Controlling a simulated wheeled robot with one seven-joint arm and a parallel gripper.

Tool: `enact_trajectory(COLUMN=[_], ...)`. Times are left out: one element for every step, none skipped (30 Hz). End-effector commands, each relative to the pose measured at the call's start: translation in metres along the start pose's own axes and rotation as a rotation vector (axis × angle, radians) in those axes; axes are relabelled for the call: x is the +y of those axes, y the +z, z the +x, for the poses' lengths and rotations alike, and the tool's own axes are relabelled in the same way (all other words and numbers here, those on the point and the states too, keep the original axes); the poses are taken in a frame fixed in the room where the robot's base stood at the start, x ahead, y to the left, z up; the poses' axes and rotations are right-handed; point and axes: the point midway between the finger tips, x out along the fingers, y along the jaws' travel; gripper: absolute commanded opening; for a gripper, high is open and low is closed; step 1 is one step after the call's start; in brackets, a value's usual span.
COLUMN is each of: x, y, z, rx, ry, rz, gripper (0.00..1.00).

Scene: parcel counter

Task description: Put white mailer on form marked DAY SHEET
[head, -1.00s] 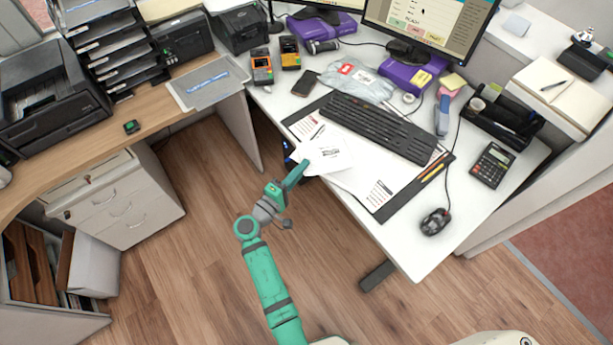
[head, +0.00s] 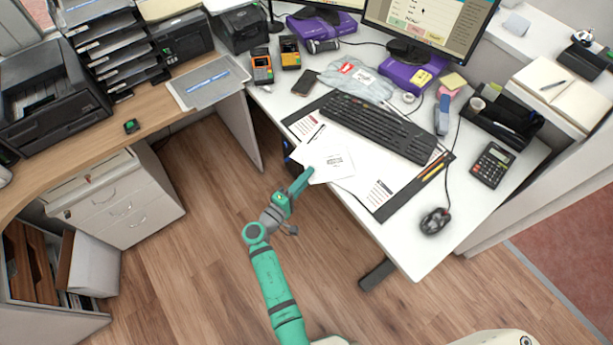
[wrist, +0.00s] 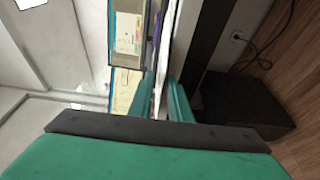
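The white mailer (head: 333,162) is a flat white piece with small dark print, at the front left edge of the white desk. My gripper (head: 305,178) is shut on its near edge, just off the desk. In the wrist view the mailer shows nearly edge-on as a thin pale strip (wrist: 158,92) between my fingers. Sheets with red and black print lie on the dark desk mat (head: 388,211), partly covered by the mailer. A grey sheet or board with a blue strip (head: 208,90) lies on the brown desk. I cannot read DAY SHEET on any of them.
A black keyboard (head: 378,128) lies across the mat, with pens on the mat's right. A mouse (head: 434,221), a calculator (head: 492,165) and a clear bag (head: 358,82) lie around it. Open floor separates the white desk from the drawer unit (head: 118,207).

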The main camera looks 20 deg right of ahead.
Motion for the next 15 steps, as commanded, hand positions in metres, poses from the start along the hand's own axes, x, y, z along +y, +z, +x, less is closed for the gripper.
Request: enact_trajectory(x=[0.000, 0.000, 0.000, 0.000, 0.000, 0.000, 0.000, 0.000, 0.001, 0.001, 0.003, 0.003, 0.002, 0.002, 0.002], y=[0.000, 0.000, 0.000, 0.000, 0.000, 0.000, 0.000, 0.000, 0.000, 0.000, 0.000, 0.000, 0.000, 0.000, 0.000], z=[0.000, 0.000, 0.000, 0.000, 0.000, 0.000, 0.000, 0.000, 0.000, 0.000, 0.000, -0.002, -0.005, -0.008, -0.013], rx=[0.000, 0.000, 0.000, 0.000, 0.000, 0.000, 0.000, 0.000, 0.000, 0.000, 0.000, 0.001, 0.001, 0.001, 0.001], ry=[0.000, 0.000, 0.000, 0.000, 0.000, 0.000, 0.000, 0.000, 0.000, 0.000, 0.000, -0.001, -0.001, -0.001, -0.001], rz=[0.000, 0.000, 0.000, 0.000, 0.000, 0.000, 0.000, 0.000, 0.000, 0.001, 0.001, 0.000, -0.001, -0.001, -0.001], gripper=[0.25, 0.25, 0.25, 0.25, 0.25, 0.25, 0.25, 0.25, 0.25, 0.25, 0.25, 0.25, 0.25, 0.25, 0.25])
